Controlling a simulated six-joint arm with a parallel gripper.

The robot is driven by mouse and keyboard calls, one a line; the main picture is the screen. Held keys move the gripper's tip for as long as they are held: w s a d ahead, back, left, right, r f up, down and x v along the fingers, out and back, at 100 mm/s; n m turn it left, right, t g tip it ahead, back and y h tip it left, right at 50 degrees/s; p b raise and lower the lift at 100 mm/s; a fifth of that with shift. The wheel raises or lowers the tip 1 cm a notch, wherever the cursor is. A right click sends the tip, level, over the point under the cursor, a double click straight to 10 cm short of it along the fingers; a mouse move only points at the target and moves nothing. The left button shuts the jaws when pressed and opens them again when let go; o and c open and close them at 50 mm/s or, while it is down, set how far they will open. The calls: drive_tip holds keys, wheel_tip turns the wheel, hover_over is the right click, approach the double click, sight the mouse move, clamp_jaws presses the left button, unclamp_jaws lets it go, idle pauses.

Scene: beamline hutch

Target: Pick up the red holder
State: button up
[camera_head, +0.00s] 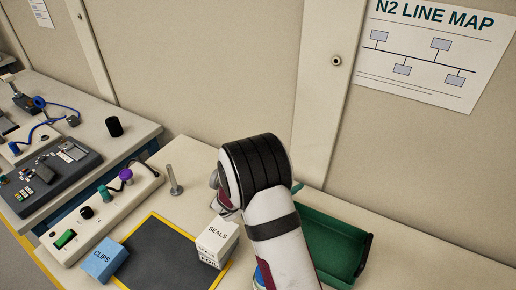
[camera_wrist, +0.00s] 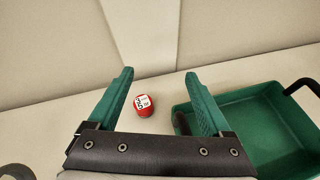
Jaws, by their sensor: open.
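The red holder (camera_wrist: 145,111) is a small red, rounded piece with a white label carrying dark marks. In the wrist view it stands on the bench beyond my gripper, in the gap between the fingers and nearer the left one. My gripper (camera_wrist: 160,73) has two green fingers spread wide, with nothing held between them. The holder appears apart from both fingers. In the head view my arm hides the holder and most of the gripper; only a bit of green finger shows beside the arm.
A green tray (camera_head: 317,232) with black handles lies right of my arm; its wall (camera_wrist: 262,96) is close to the right finger. SEALS box (camera_head: 218,238), blue CLIPS box (camera_head: 104,260), dark mat (camera_head: 160,256) and metal post (camera_head: 174,181) lie left. The wall stands behind.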

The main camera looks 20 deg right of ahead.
drive_tip(key=w+f+n, duration=0.1)
drive_tip(key=f, duration=0.2)
drive_tip(key=a+f+n+t, duration=0.1)
drive_tip(key=f, duration=0.3)
drive_tip(key=w+a+f+n, duration=0.1)
drive_tip(key=f, duration=0.2)
drive_tip(key=shift+w+f+t+y, duration=0.2)
drive_tip(key=shift+w+t+y, duration=0.1)
drive_tip(key=shift+w+y, duration=0.1)
drive_tip(key=x, duration=0.3)
drive_tip(key=shift+r, duration=0.15)
clamp_jaws()
